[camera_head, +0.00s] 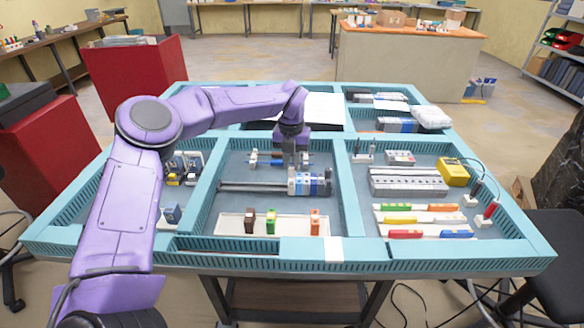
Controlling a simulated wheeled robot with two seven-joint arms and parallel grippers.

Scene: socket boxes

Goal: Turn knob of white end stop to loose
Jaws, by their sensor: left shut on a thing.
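My left gripper (292,160) points down into the middle compartment of the turquoise table tray. It is shut on a small part, mostly hidden by the gripper itself, beside a thin rod with blue and white pieces (254,158). Just in front of it, a grey rail (250,187) lies across the compartment with white and blue blocks (306,185) at its right end. I cannot tell which small white piece is the end stop, and neither its knob nor the knob's setting can be made out. My right gripper is not in view.
A white strip (240,225) with brown, green and orange blocks lies at the compartment's front. The right compartment holds a grey multi-socket block (407,183), a yellow box (453,171) and coloured strips. Turquoise walls (350,200) divide the compartments. Small parts stand in the left compartment.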

